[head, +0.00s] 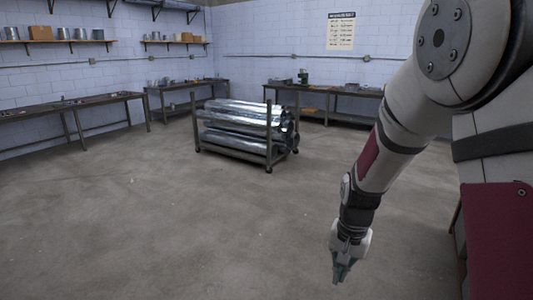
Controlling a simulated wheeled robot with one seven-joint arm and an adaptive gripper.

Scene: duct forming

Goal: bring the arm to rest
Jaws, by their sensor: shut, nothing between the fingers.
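My arm reaches down from the upper right of the head view. My gripper (341,272) hangs at its lower end, pointing down over the bare floor. Its fingers are shut and hold nothing. No object touches the gripper. The arm's upper part is cut off by the top edge of the picture.
A wheeled rack (268,155) holding several shiny metal ducts (240,125) stands mid-room. Workbenches line the left wall (65,107) and the back wall (338,93). Shelves with tins and boxes hang above. The grey concrete floor (170,230) in front is clear.

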